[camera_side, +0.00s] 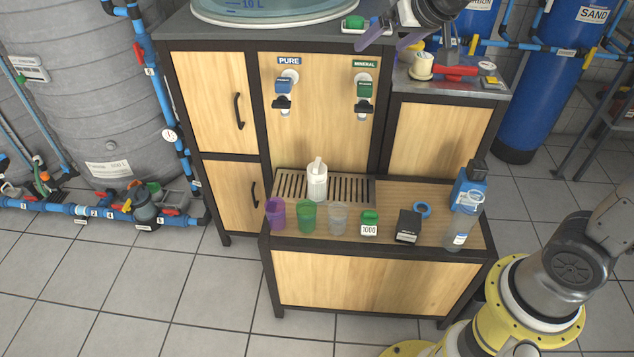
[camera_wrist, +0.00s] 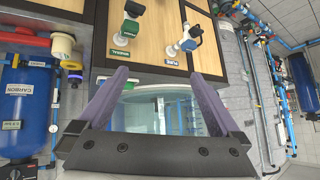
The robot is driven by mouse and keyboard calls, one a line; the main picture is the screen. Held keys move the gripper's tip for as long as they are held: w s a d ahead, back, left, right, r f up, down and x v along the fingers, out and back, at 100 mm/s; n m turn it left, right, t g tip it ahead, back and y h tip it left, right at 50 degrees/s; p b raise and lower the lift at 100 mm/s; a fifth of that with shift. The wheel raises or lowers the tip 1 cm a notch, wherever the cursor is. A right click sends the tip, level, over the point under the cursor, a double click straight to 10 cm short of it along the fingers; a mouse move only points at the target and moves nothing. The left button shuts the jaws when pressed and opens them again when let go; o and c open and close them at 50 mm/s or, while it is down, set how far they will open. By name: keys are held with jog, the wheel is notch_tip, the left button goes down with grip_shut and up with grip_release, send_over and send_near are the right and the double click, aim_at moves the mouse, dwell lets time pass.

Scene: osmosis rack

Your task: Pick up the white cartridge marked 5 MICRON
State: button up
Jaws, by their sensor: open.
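I cannot read a 5 MICRON mark in either view, so I cannot tell for certain which thing is the cartridge. A white upright cylinder with a narrow top (camera_side: 317,182) stands at the slotted grate on the low bench in the side view. A short off-white round piece (camera_side: 421,66) sits on the steel counter at the upper right. My gripper (camera_side: 408,42) is high at the top of the side view, partly cut off, near that counter. In the wrist view my gripper (camera_wrist: 157,76) has its two purple fingers wide apart, with nothing held between them.
The low bench (camera_side: 365,285) carries a purple cup (camera_side: 275,213), a green cup (camera_side: 306,217), a clear cup (camera_side: 338,217) and a clear bottle (camera_side: 462,225). PURE (camera_side: 284,85) and MINERAL (camera_side: 364,88) taps project above. A clear tank (camera_wrist: 160,110) shows beyond my fingers.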

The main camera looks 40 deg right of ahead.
jog(key=w+a+r+x, duration=0.1)
jog(key=a+x, duration=0.1)
jog(key=x, duration=1.2)
jog(key=g, duration=0.3)
send_over(321, 173)
notch_tip(321, 173, down, 17)
jog(key=shift+n+g, duration=0.4)
jog(key=shift+g, duration=0.5)
notch_tip(321, 173, down, 20)
jog(key=shift+s+r, duration=0.15)
jog(key=shift+w+a+x, duration=0.1)
jog(key=shift+w+x, duration=0.05)
jog(key=shift+x, duration=1.35)
jog(key=shift+w+a+x, duration=0.1)
jog(key=shift+x, duration=1.45)
jog(key=shift+r, duration=0.1)
jog(key=c, duration=1.3)
jog(key=shift+o, duration=0.2)
jog(key=shift+r, duration=0.1)
